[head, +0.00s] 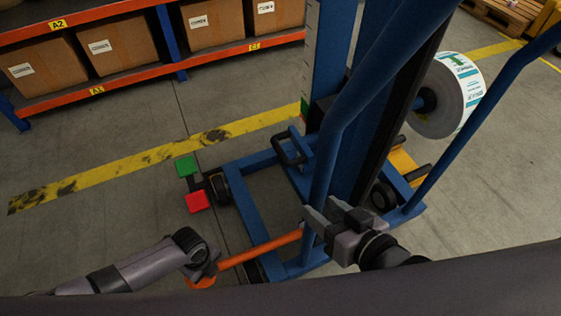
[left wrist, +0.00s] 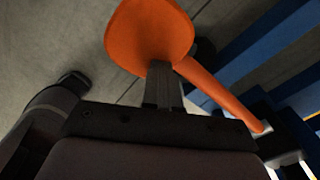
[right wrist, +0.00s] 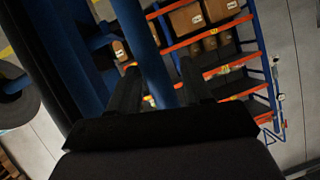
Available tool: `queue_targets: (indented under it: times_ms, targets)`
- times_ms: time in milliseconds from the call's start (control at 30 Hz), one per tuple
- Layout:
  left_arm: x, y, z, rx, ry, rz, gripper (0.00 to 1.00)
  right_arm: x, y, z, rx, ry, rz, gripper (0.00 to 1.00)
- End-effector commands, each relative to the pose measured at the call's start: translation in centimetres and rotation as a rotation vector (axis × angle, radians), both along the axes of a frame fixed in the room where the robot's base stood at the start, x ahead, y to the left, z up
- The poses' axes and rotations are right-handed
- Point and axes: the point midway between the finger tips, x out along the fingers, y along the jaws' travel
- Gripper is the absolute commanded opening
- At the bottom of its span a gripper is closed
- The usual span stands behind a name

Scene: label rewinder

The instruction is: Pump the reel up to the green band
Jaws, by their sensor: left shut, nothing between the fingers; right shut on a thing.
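The reel (head: 462,80), a white roll with teal labels, sits on the right side of the blue lift truck's mast (head: 333,60). A pale scale (head: 312,40) runs up the mast, with a small green band (head: 304,104) low on it. An orange pump lever (head: 255,252) sticks out low at the front left; its rounded end (left wrist: 150,30) fills the top of the left wrist view. My left gripper (left wrist: 163,85) is shut and empty, fingertips against or just under that end. My right gripper (head: 312,220) is shut on the blue handle tube (right wrist: 147,50).
A green pedal (head: 186,166) and a red pedal (head: 196,201) stand left of the truck's frame. Orange shelving (head: 150,66) with cardboard boxes is at the back left. Floor around the yellow line (head: 130,165) is clear.

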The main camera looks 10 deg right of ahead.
Motion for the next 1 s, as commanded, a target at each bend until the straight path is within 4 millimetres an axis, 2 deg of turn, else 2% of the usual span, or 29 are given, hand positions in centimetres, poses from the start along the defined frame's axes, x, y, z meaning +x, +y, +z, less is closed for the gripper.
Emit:
queue_targets:
  times_ms: [33,300,533,700,1000]
  targets:
    - [0.1,0.4,1.5,0.007,-0.001,0.002,0.00,-0.3,-0.3,1.1,-0.029,-0.001,-0.005,0.43]
    - [0.4,0.8,5.6,0.011,-0.003,0.004,0.00,-1.4,-3.5,2.0,-0.218,-0.005,-0.045,0.43]
    - [0.5,1.0,9.0,0.013,-0.002,0.004,0.00,-2.2,-5.6,0.9,-0.226,0.074,-0.089,0.43]
    - [0.6,1.1,9.9,0.013,-0.002,0.004,0.00,-2.6,-6.5,0.2,-0.229,0.103,-0.109,0.43]
    - [0.6,0.9,9.8,0.009,-0.003,0.003,0.00,-2.7,-6.6,-0.1,-0.230,0.104,-0.111,0.43]
